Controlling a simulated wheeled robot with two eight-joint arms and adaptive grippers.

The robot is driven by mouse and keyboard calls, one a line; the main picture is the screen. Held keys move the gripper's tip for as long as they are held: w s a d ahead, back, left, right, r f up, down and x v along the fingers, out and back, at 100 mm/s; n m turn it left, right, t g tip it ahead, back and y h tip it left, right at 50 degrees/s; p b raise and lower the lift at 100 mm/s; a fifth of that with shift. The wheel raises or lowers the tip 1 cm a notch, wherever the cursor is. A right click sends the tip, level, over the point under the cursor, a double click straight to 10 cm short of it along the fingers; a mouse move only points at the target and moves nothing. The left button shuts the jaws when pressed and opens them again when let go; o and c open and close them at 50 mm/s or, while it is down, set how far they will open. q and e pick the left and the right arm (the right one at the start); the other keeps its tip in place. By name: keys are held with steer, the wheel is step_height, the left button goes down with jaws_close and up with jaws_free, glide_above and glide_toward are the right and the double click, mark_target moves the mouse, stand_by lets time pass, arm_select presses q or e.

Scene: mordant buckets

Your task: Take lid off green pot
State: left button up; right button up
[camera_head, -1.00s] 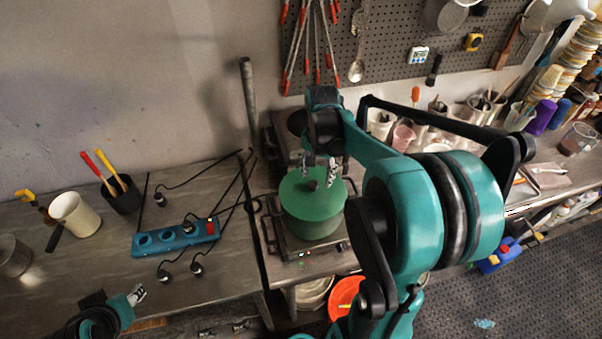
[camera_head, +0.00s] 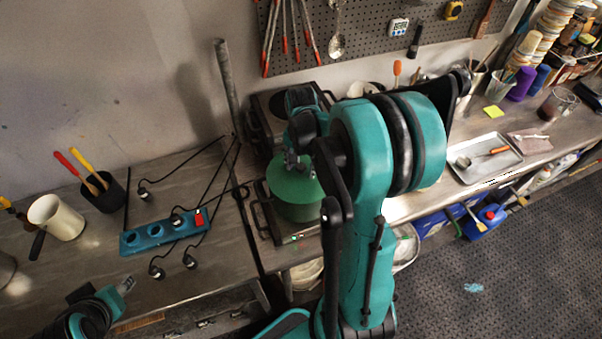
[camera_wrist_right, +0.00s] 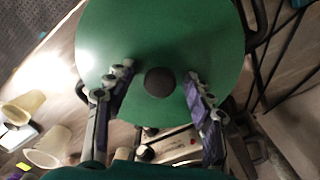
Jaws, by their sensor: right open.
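The green pot (camera_head: 297,211) stands on a stove on the bench, partly hidden by my right arm in the head view. Its green lid (camera_wrist_right: 200,40) is on it and fills much of the right wrist view. The lid's dark round knob (camera_wrist_right: 159,82) is in the middle. My right gripper (camera_wrist_right: 159,85) is open over the lid, with one finger on each side of the knob and a gap to both. In the head view the right gripper (camera_head: 298,165) shows over the pot. My left gripper (camera_head: 127,284) is at the lower left, away from the pot; its opening is too small to judge.
A blue power strip (camera_head: 160,234) with black plugs and cables lies left of the pot. A cream cup (camera_head: 55,217) and a black holder (camera_head: 103,193) with tools stand farther left. A metal tray (camera_head: 487,158) lies on the right bench. A grey pipe (camera_head: 228,88) rises behind.

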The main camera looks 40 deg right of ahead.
steer(key=shift+c, duration=0.3)
jaws_close()
steer(key=shift+r, duration=0.2)
